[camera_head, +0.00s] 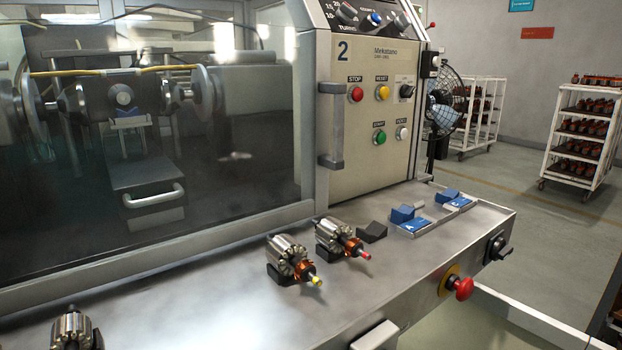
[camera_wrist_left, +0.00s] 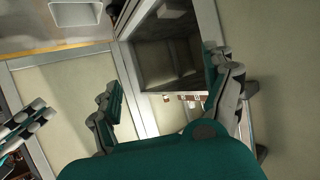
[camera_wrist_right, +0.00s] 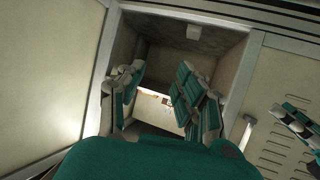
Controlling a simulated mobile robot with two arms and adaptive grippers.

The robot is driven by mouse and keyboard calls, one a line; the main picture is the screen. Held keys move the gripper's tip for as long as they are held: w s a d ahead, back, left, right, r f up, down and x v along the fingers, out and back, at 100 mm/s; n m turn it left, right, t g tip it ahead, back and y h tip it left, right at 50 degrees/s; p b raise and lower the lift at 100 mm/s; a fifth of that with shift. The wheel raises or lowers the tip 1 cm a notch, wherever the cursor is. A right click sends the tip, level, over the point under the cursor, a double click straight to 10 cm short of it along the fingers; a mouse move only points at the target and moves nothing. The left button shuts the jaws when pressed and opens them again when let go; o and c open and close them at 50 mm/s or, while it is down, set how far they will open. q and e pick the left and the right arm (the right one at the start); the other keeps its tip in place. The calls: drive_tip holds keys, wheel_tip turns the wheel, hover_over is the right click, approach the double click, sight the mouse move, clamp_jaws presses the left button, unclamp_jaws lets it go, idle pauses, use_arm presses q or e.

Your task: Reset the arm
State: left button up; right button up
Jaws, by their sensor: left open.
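Neither of my grippers shows in the head view. In the left wrist view my left gripper (camera_wrist_left: 165,98) has its two green-padded fingers wide apart, with nothing between them. In the right wrist view my right gripper (camera_wrist_right: 156,92) has its fingers apart, with a narrower gap and nothing held. Both hang in front of pale cabinet panels with a dark recess. Fingers of another gripper show at the left edge of the left wrist view and the right edge of the right wrist view.
Wound armatures (camera_head: 287,258) (camera_head: 341,239) rest in black holders on the steel ledge (camera_head: 190,295); another (camera_head: 72,330) is at lower left. Blue blocks (camera_head: 402,214) stand at the right. A red emergency knob (camera_head: 464,289) sticks out in front. The machine's glass door (camera_head: 235,150) is behind.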

use_arm(q)
drive_tip(key=s+a+f+g+y+p, duration=0.1)
drive_tip(key=s+a+f+g+p, duration=0.2)
drive_tip(key=s, duration=0.7)
drive_tip(key=s+a+f+g+y+p, duration=0.1)
drive_tip(key=s+a+f+g+p, duration=0.2)
drive_tip(key=s, duration=0.8)
drive_tip(key=s+a+f+g+y+p, duration=0.1)
drive_tip(key=s+a+f+g+p, duration=0.2)
drive_tip(key=s, duration=0.8)
drive_tip(key=g+p, duration=0.2)
drive_tip(key=shift+n+g, duration=0.3)
drive_tip(key=shift+g, duration=0.1)
use_arm(e)
drive_tip(key=s+d+f+g+h, duration=0.1)
drive_tip(key=s+d+f+g, duration=0.2)
drive_tip(key=s, duration=0.7)
drive_tip(key=s+d+f+g+h, duration=0.1)
drive_tip(key=s+d+f+g, duration=0.2)
drive_tip(key=s, duration=0.8)
drive_tip(key=s+d+f+g+h, duration=0.1)
drive_tip(key=s+d+f+g, duration=0.2)
drive_tip(key=s, duration=0.8)
drive_tip(key=g, duration=0.2)
drive_tip(key=shift+m+g, duration=0.3)
drive_tip(key=shift+g, duration=0.1)
use_arm(q)
drive_tip(key=shift+a, duration=0.1)
use_arm(e)
drive_tip(key=shift+d, duration=0.1)
